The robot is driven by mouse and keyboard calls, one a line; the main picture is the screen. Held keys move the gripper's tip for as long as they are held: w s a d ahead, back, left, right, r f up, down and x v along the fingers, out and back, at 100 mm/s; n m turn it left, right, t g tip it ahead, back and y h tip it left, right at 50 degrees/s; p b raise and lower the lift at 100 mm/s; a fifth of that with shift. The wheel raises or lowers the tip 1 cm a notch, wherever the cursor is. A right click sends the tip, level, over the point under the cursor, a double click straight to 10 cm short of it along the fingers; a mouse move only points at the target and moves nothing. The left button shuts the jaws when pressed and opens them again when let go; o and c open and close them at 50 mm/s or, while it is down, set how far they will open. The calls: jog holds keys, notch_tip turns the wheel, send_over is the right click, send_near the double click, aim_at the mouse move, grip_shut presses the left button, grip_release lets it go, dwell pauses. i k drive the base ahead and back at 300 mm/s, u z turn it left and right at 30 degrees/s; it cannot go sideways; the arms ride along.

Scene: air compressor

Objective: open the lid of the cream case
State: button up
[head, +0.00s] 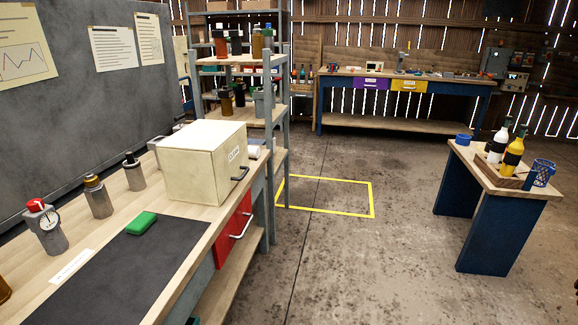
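The cream case (190,170) is a box standing on the wooden workbench (130,192) at the left. Its top looks flat and closed. A dark handle (240,173) and a small label (234,153) are on its right-hand face. My gripper is not in view in the head view, so its state does not show.
A green block (141,223) lies at the edge of a dark mat (120,270); several metal fittings stand behind. A shelf rack (278,130) rises just beyond the case. A small table (500,180) with bottles stands right. The floor between, with a yellow outline (325,211), is clear.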

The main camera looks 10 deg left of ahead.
aim_at(226, 141)
jog(key=u, duration=0.1)
jog(key=i, duration=0.85)
jog(key=u, duration=0.45)
